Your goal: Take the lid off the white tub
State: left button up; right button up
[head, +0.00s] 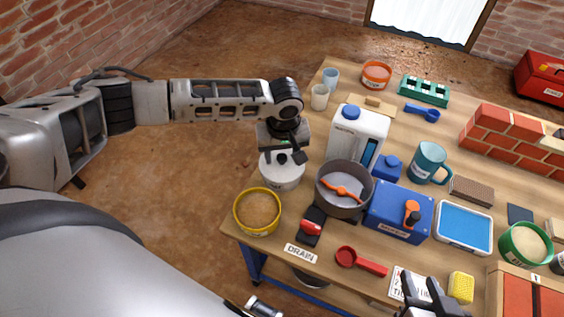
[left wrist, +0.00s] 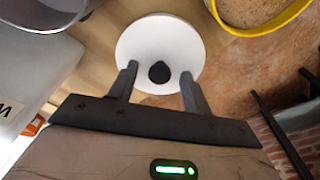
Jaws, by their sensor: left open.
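The white tub (head: 282,174) stands near the left end of the workbench, with its round white lid (left wrist: 150,45) on top. The lid has a dark knob (left wrist: 159,72) in its middle, seen in the left wrist view. My left gripper (head: 287,152) is directly above the tub, pointing down. In the left wrist view its two fingers (left wrist: 160,85) are open, one to each side of the knob, and hold nothing. I cannot tell how far down beside the knob the fingertips reach. My right gripper (head: 425,287) is at the bottom edge, its dark fingers apart and apparently empty.
A yellow-rimmed tub (head: 257,211) and a grey pot (head: 342,190) with an orange item stand close to the white tub. A white jug (head: 356,136) with a blue cap is behind it to the right. Cups (head: 320,97) stand at the back left. The bench's left edge is near.

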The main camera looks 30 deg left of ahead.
pick_arm(q)
jog(key=c, duration=1)
jog(key=shift+r, duration=0.1)
jog(key=shift+c, duration=0.2)
